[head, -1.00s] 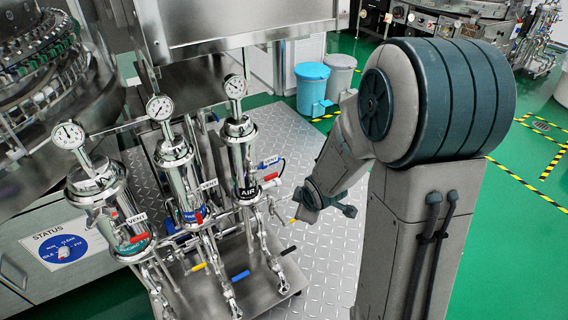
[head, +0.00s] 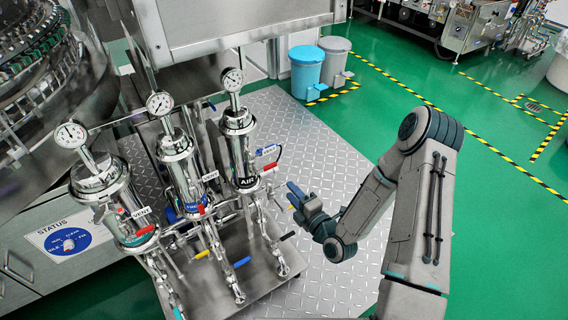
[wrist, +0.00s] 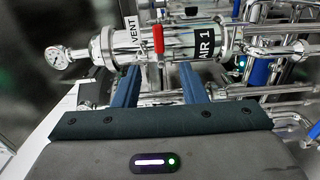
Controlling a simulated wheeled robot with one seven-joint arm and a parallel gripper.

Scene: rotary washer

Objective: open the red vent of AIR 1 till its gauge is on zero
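The AIR 1 housing (head: 238,150) is the rightmost of three steel cylinders in the head view; in the wrist view it lies across the top, with its black AIR 1 label (wrist: 205,42). Its red vent handle (head: 270,168) is beside the VENT tag. In the wrist view the red handle (wrist: 158,37) is in front of the housing, between and beyond my fingertips. The round gauge (head: 232,79) tops the housing; it also shows in the wrist view (wrist: 57,57), too small to read surely. My gripper (head: 293,190) is open and empty, right of the housing (wrist: 157,72).
Two similar housings (head: 187,175) (head: 110,195) with gauges and red vent handles stand to the left. The checker plate floor (head: 330,165) to the right is clear.

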